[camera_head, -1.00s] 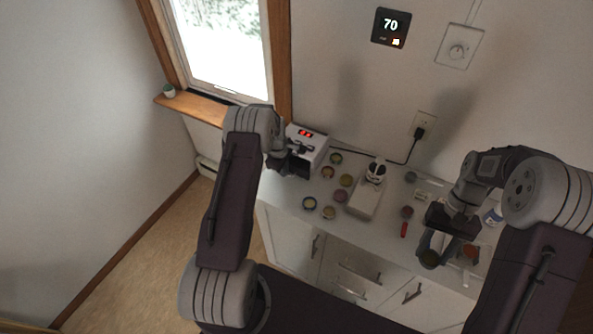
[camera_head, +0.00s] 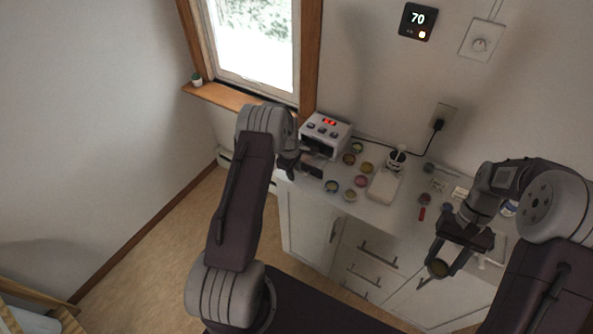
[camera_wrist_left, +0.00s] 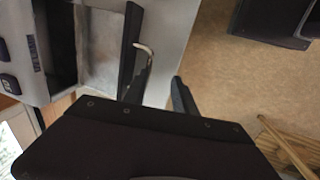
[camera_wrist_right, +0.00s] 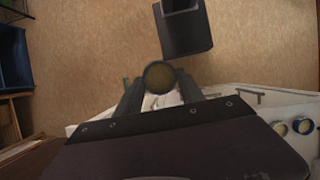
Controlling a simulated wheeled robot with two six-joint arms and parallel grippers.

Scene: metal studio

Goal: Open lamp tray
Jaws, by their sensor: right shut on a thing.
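The lamp (camera_head: 327,130) is a white box with a red display at the left end of the counter. In the left wrist view its metal tray (camera_wrist_left: 98,45) is out of the dark opening, with a dark front plate and a bent silver handle (camera_wrist_left: 145,48). My left gripper (camera_wrist_left: 162,84) is open at the tray's front, its fingers apart near the handle; I cannot tell whether they touch it. It also shows in the head view (camera_head: 297,160). My right gripper (camera_head: 440,264) is shut on a small round container (camera_wrist_right: 159,77), held off the counter's front edge.
Several small round jars (camera_head: 361,181) and a white device (camera_head: 384,186) stand on the counter right of the lamp. A red item (camera_head: 422,213) lies near my right arm. Cabinet doors and drawers with handles lie below. Open floor is at the left.

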